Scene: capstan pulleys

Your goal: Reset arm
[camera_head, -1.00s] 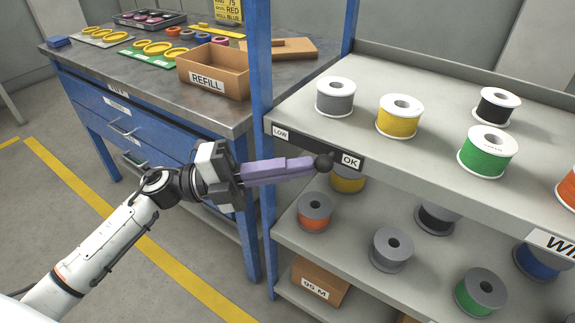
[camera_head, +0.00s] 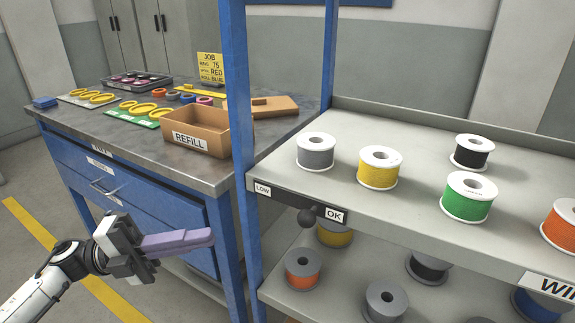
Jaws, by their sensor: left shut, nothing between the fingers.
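My left gripper (camera_head: 205,238) is at the lower left, with its purple fingers together and nothing between them. It points right, in front of the blue drawers of the workbench and left of the shelf's blue post. A dark round knob (camera_head: 306,217) sits on the LOW/OK strip (camera_head: 285,201) at the shelf's front edge, just left of the OK label. The gripper is clear of the knob, to its left. My right gripper does not show.
The upper shelf (camera_head: 400,200) holds several wire spools, among them a yellow one (camera_head: 379,169) and a green one (camera_head: 467,199). More spools stand below. A REFILL box (camera_head: 209,141) stands on the workbench (camera_head: 75,122).

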